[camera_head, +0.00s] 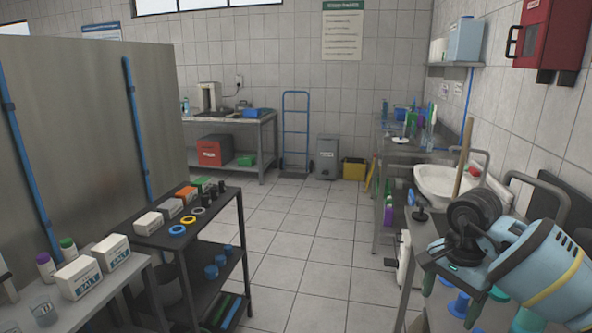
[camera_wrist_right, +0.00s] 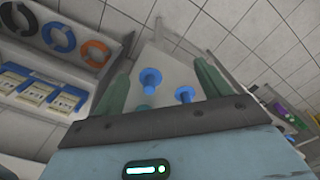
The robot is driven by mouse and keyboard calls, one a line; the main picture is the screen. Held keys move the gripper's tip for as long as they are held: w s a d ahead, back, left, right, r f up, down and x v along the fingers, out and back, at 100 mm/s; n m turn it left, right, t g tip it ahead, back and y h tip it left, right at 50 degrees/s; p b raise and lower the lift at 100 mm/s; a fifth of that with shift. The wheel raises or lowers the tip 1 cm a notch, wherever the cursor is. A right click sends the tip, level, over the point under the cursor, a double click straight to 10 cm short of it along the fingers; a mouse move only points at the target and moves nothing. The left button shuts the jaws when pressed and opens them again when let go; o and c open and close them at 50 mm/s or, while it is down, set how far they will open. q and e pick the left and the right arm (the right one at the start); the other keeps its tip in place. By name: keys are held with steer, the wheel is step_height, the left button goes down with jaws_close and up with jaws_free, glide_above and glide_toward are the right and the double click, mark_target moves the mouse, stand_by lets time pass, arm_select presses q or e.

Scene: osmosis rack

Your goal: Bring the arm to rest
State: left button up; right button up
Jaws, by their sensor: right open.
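My right arm comes in at the right of the head view, with its gripper (camera_head: 452,298) pointing down over a light worktop. The gripper also shows in the right wrist view (camera_wrist_right: 164,85), where its two green fingers stand wide apart. Nothing is held between them. Beyond the fingers, a blue flanged piece (camera_wrist_right: 150,78) and a second blue piece (camera_wrist_right: 185,94) stand on a pale surface, apart from the fingers. A blue piece also shows beside the gripper in the head view (camera_head: 458,306). My left gripper is not in view.
A white sink (camera_head: 446,183) and a wooden handle (camera_head: 463,160) are close to my right arm. A dark cart (camera_head: 222,232) with boxes and rings stands left of centre. A steel partition (camera_head: 85,130) fills the left. The tiled floor (camera_head: 310,240) between is clear.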

steer(key=s+a+f+m+t+y, duration=0.15)
steer(key=s+a+m+y, duration=0.25)
steer(key=a+m+y, duration=0.4)
steer(key=s+a+f+m+t+y, duration=0.1)
steer(key=s+a+f+m+y, duration=0.3)
steer(key=a, duration=0.5)
steer(key=s+a+f+m+t+y, duration=0.2)
steer(key=s+a+m+y, duration=0.35)
steer(key=a+y, duration=0.3)
steer(key=s+d+f+m+t+h, duration=0.2)
steer(key=d+f+m+t+h, duration=0.4)
steer(key=m, duration=0.9)
steer(key=s+d+f+m+t+h, duration=0.2)
steer(key=d+f+m+t+h, duration=0.3)
steer(key=f+m+h, duration=0.7)
steer(key=s+d+f+m+g, duration=0.2)
steer(key=s+f+m+g, duration=0.1)
steer(key=s+m, duration=0.3)
steer(key=s+d+f+m+g, duration=0.3)
steer(key=s+f+m, duration=0.2)
steer(key=s, duration=0.6)
steer(key=shift+f+m+g+h+p, duration=0.3)
steer(key=shift+m+g+h+p, duration=0.1)
steer(key=shift+m, duration=0.85)
